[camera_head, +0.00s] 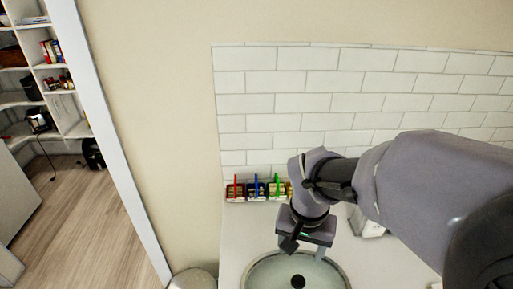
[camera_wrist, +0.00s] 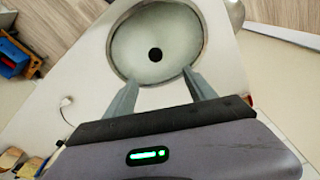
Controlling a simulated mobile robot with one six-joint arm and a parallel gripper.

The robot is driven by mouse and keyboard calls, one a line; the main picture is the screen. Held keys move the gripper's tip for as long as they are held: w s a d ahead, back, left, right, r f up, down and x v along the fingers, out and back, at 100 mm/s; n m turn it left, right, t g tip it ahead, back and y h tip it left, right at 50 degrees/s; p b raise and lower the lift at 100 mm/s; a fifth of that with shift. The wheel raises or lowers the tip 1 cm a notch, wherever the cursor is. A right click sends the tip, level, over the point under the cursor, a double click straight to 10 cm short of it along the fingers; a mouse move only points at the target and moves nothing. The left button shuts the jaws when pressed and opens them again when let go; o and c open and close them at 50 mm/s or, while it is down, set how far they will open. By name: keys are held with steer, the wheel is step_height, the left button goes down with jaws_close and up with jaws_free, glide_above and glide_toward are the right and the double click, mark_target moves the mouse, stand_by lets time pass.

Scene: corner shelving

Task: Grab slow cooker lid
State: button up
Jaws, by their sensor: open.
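The slow cooker lid (camera_head: 270,272) is a round, pale, glassy disc with a dark rim and a black knob (camera_head: 298,281) at its centre. It lies at the bottom edge of the head view, partly cut off. In the wrist view the whole lid (camera_wrist: 180,32) shows near the top, with its black knob (camera_wrist: 155,54) in the middle. My gripper (camera_head: 305,250) is above the lid's far side in the head view. In the wrist view my gripper (camera_wrist: 160,82) has its two fingers spread, with nothing between them, and the knob appears beyond the fingertips.
A white counter (camera_head: 232,250) surrounds the lid. Small colored containers (camera_head: 257,190) stand against the tiled wall (camera_head: 300,100). A white object (camera_head: 368,225) sits right of my gripper. A round bin-like object (camera_head: 193,279) is at the lower left. Shelving (camera_head: 45,75) stands at far left.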

steer(key=b, duration=0.4)
glide_above(298, 280)
step_height(298, 280, down, 12)
steer(key=shift+s+a+r, duration=0.1)
steer(key=shift+s+a, duration=0.05)
step_height(298, 280, down, 6)
steer(key=b, duration=0.2)
steer(key=shift+r+b, duration=0.1)
steer(key=shift+b, duration=0.25)
steer(key=shift+r, duration=0.1)
jaws_close()
